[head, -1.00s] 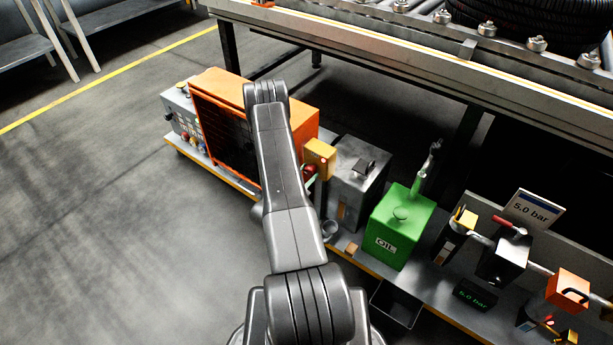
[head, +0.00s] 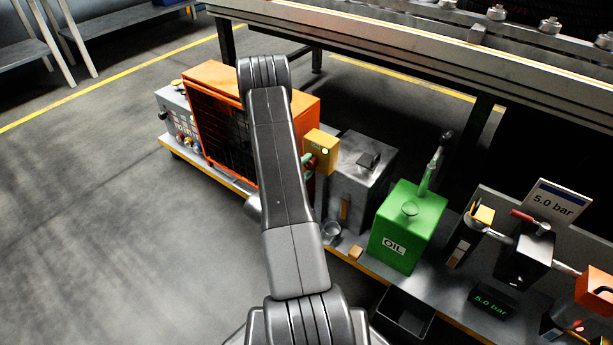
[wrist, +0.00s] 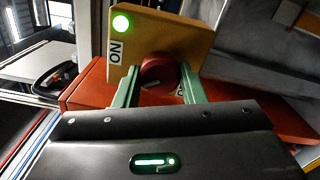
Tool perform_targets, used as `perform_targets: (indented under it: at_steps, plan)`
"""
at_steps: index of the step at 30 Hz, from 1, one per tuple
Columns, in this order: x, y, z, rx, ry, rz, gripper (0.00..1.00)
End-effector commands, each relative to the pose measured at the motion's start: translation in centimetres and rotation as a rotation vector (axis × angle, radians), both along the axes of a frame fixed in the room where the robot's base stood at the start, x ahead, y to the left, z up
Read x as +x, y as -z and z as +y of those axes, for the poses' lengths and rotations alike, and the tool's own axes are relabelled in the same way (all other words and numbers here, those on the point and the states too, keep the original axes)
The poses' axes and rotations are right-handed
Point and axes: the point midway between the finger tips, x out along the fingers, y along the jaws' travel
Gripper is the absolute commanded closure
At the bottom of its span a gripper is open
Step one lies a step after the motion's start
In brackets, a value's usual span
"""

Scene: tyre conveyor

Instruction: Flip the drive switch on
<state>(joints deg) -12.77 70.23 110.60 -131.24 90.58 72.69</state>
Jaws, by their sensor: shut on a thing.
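The drive switch is a red rotary knob (wrist: 157,74) on a yellow box (wrist: 170,38). The yellow box also shows in the head view (head: 321,146). A green lamp (wrist: 121,23) is lit on the box, above an "ON" label (wrist: 116,52) that appears upside down in the wrist view. A second label beside the knob is mostly hidden by a finger. My gripper (wrist: 159,84) has green fingers on both sides of the knob and is shut on it. In the head view my arm hides most of the gripper.
An orange cabinet (head: 211,78) stands left of the switch, with a grey control panel (head: 178,112) beyond it. To the right are a grey metal box (head: 365,165), a green oil can (head: 410,220) and a 5.0 bar sign (head: 555,204). The conveyor (head: 400,52) runs behind. The floor at left is clear.

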Motion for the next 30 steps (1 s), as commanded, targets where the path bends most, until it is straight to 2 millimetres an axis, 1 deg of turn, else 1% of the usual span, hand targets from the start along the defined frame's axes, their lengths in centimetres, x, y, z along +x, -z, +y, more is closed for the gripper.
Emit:
perform_targets:
  at_steps: [1, 9, 15, 21, 30]
  plan:
    - [-0.03, 0.75, -0.02, 0.036, 0.001, -0.028, 0.86]
    - [-0.03, 0.63, -0.02, 0.234, 0.001, -0.17, 0.86]
    - [-0.04, 0.37, -0.03, 0.349, 0.001, -0.253, 0.86]
    - [-0.07, 0.25, -0.04, 0.427, 0.002, -0.307, 0.86]
    - [-0.05, 0.1, -0.04, 0.475, 0.002, -0.342, 0.86]
